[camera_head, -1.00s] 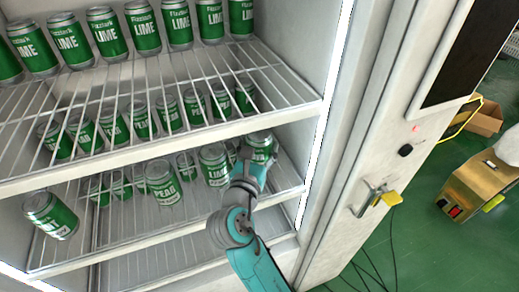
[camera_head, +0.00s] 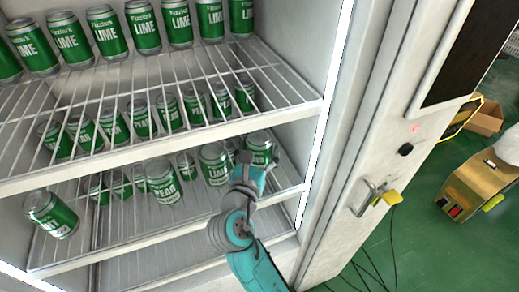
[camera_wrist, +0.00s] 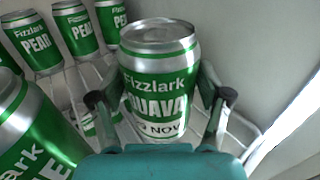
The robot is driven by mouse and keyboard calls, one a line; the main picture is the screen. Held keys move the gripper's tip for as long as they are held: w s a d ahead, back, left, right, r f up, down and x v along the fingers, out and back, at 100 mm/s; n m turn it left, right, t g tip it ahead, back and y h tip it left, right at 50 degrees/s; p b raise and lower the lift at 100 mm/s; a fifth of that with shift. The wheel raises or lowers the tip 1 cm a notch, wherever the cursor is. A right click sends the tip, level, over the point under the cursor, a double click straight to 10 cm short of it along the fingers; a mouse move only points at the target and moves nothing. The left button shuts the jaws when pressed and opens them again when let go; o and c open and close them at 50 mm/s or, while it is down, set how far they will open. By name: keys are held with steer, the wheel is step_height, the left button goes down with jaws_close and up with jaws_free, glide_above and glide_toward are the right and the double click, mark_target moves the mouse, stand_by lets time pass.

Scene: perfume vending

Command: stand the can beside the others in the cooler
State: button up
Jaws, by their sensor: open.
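A green and silver can (camera_wrist: 158,75) labelled Fizzlark GUAVA stands upright on the wire shelf near the cooler's right wall. In the head view it is the can at the right end of the middle shelf (camera_head: 259,147), partly hidden by my wrist. My gripper (camera_wrist: 160,108) is open, with one finger on each side of the can. I cannot tell whether the fingers touch it. In the head view my gripper (camera_head: 247,170) reaches in from the front; its fingers are mostly hidden. A LIME can (camera_head: 214,165) stands to the left.
PEAR cans (camera_wrist: 78,28) stand behind the guava can, and another can (camera_wrist: 35,135) stands close at left. A wire shelf (camera_head: 170,140) runs above my gripper. The lit door frame (camera_head: 325,115) borders the right side. A lone can (camera_head: 50,214) stands at far left.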

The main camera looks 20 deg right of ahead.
steer(key=v, duration=1.1)
steer(key=shift+s+a, duration=0.1)
steer(key=shift+s, duration=0.15)
